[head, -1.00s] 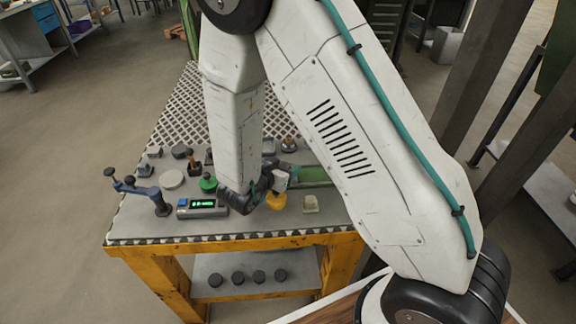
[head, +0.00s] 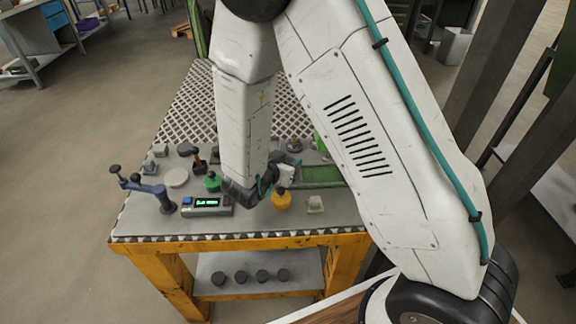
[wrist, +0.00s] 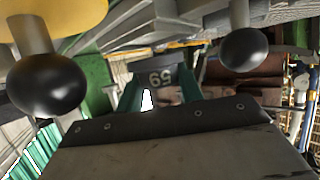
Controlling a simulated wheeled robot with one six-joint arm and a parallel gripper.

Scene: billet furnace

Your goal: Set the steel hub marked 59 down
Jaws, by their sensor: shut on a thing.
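The steel hub (wrist: 161,77) is a dark grey piece with a pale 59 that reads upside down in the wrist view. My gripper (wrist: 158,88) is shut on it, with a teal finger on either side. In the head view my gripper (head: 287,174) is low over the workbench (head: 240,226), beside a green tray-like strip (head: 322,176) and behind a yellow piece (head: 281,201). I cannot make out the hub in the head view, and whether it touches anything beneath is hidden.
Left of my gripper are a green piece (head: 212,183), a box with a lit display (head: 206,206) and a blue stand (head: 150,190). A pale block (head: 315,204) sits to the right. Black knobs (wrist: 46,84) flank the gripper closely in the wrist view. Clear bench lies along the front edge.

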